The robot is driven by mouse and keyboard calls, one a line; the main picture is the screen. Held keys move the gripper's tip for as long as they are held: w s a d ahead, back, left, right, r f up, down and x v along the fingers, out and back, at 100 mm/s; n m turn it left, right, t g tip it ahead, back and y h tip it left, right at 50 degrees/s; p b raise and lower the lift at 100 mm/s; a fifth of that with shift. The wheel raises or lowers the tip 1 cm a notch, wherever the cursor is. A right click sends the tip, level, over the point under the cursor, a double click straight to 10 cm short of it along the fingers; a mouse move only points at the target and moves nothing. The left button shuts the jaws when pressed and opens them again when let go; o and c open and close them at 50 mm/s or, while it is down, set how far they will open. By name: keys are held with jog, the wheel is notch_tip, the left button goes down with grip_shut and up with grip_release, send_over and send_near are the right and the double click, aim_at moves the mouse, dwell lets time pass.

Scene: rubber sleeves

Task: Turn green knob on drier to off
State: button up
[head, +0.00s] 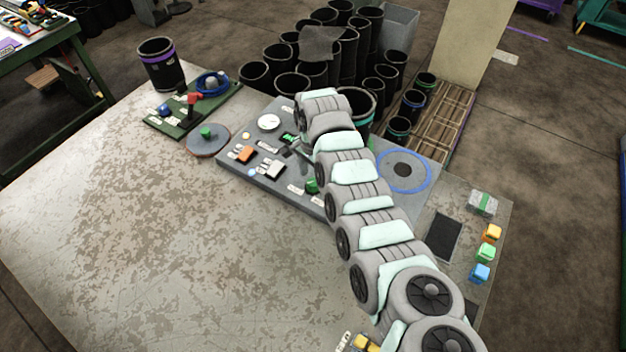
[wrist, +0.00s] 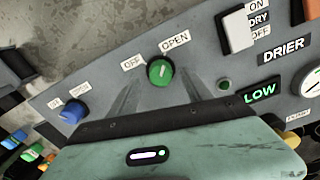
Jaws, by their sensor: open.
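The green knob (wrist: 160,72) sits on the grey drier panel (wrist: 205,70), with an OFF label to its left and an OPEN label above right. A pale mark shows on its face, but I cannot tell exactly which way it points. In the head view the green knob (head: 312,186) is near the panel's front edge, partly beside my arm. My gripper (wrist: 157,80) is open, its two thin grey fingers spread on either side of the knob. I cannot tell whether they touch it. In the head view my arm hides most of the gripper.
A blue knob (wrist: 72,112) with its own labels is left of the green one. A white switch (wrist: 237,28), a green LOW display (wrist: 260,92) and a gauge (wrist: 309,82) are to the right. The worn table (head: 130,230) is clear at left.

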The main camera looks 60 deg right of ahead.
aim_at(313, 185)
jog(key=shift+f, duration=1.25)
jog(key=shift+c, duration=0.4)
grip_shut()
